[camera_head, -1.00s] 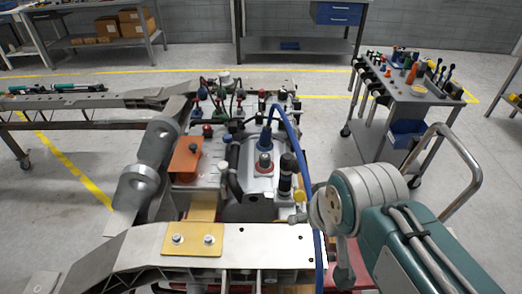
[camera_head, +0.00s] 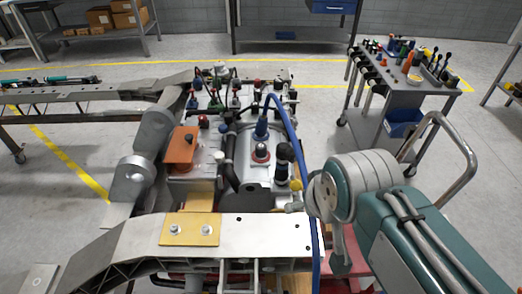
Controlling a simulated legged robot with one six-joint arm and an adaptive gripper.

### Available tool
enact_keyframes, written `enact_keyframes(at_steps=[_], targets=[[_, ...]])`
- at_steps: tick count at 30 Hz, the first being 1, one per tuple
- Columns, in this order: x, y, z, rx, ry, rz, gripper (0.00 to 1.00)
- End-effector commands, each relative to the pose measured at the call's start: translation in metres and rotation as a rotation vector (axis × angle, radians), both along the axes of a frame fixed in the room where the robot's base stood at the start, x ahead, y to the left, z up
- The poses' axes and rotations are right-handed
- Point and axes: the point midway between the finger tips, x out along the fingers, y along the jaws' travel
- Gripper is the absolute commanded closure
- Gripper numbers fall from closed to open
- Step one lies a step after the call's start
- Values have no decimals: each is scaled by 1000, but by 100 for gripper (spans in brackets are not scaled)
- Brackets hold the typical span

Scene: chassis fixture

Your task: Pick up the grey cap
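I cannot make out for certain which part is the grey cap. A small pale grey round piece (camera_head: 219,157) sits on the fixture between the orange block and the black hose. A pale grey knob (camera_head: 220,69) stands at the fixture's far end. My arm reaches in from the lower right, and its large grey and teal joint is beside the fixture's right side. My gripper is not visible. It is out of frame or hidden, so nothing shows between its fingers.
A blue cable (camera_head: 300,150) runs close to my arm. A tool cart (camera_head: 385,105) stands at the right, with open floor between.

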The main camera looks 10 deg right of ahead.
Motion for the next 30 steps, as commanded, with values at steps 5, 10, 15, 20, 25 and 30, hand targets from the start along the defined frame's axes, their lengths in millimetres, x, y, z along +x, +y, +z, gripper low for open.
enact_keyframes(at_steps=[5, 10, 15, 20, 25, 30], targets=[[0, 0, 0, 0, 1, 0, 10], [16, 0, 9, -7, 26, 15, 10], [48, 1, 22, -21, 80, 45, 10], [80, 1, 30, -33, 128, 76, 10], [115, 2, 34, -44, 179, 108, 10], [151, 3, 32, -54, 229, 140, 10]])
